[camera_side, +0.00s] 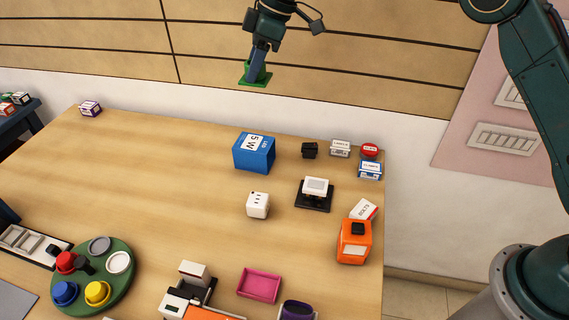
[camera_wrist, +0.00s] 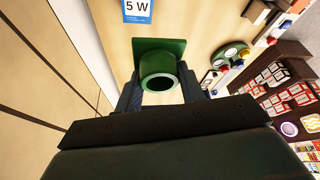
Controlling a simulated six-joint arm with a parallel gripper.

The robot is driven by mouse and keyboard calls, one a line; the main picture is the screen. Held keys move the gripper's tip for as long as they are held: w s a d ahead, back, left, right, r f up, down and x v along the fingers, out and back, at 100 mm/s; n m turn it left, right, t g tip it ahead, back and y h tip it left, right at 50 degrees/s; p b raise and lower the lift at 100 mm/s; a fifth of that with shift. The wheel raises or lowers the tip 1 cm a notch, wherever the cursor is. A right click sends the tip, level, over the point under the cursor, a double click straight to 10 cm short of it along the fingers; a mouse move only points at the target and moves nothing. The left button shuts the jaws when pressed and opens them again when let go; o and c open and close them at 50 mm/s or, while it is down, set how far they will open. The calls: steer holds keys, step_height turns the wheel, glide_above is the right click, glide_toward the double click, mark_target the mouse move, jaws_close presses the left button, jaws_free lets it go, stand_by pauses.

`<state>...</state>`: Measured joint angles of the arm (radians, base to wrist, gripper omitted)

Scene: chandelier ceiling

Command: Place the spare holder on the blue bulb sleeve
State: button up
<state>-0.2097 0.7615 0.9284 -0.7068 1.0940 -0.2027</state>
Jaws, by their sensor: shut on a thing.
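The spare holder is a green piece with a square flat plate and a round hollow collar. In the side view the holder (camera_side: 249,80) hangs high in the air, behind and above the table. My gripper (camera_side: 258,66) is shut on it, its plate lowest. In the wrist view the holder (camera_wrist: 158,50) sits between the two fingers of my gripper (camera_wrist: 160,88), with its round opening facing the camera. The blue bulb sleeve (camera_side: 252,158), a box with a white "5 W" label, stands on the table below the holder. Part of it shows at the top of the wrist view (camera_wrist: 137,18).
A white socket cube (camera_side: 257,205), a small black block (camera_side: 310,150) and a white switch on a black base (camera_side: 314,195) stand near the sleeve. An orange box (camera_side: 354,243) is at the right edge.

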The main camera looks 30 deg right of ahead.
steer(key=shift+w+d+r, duration=0.1)
steer(key=shift+w+d, duration=0.9)
steer(key=shift+d, duration=0.1)
steer(key=shift+a+f, duration=0.1)
steer(key=shift+f, duration=0.85)
glide_above(258, 145)
steer(key=d, duration=0.2)
steer(key=f, duration=1.3)
steer(key=shift+s+a+f, duration=0.25)
steer(key=shift+s+f, duration=0.05)
steer(key=shift+f, duration=0.1)
steer(key=shift+f, duration=2.15)
steer(key=shift+f, duration=0.15)
steer(key=o, duration=1)
steer(key=shift+o, duration=0.2)
